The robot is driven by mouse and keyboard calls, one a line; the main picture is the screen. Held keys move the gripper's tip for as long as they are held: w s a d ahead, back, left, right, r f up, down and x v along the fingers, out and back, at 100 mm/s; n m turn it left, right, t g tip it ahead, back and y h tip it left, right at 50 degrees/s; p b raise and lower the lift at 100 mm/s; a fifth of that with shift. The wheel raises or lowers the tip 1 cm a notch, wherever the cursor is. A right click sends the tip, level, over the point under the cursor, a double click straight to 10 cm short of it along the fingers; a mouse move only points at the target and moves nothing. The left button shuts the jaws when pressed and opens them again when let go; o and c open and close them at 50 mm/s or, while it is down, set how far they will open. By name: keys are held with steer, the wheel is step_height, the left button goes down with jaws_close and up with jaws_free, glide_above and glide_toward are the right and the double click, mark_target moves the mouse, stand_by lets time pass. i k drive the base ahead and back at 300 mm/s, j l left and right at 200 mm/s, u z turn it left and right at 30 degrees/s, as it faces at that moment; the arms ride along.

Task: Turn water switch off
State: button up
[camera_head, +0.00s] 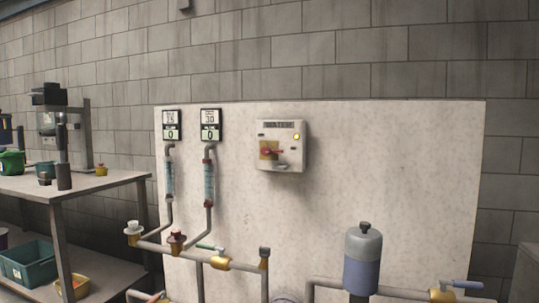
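The switch box (294,159) is a pale box fixed to the upper middle of the white panel. On its front is a red rotary handle (272,152) over a yellow plate; the handle looks roughly level. A small yellow lamp (297,137) on the box looks lit. A label strip runs along its top, too small to read. My gripper is not in view.
The white panel (370,180) carries two gauges (172,125) with tubes, brass-valved pipes (222,263) and a grey-blue cylinder (362,262) below. A metal bench (100,183) with equipment stands left. The panel around the switch box is clear.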

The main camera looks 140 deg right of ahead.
mark_target(266, 150)
steer(key=z, duration=4.9)
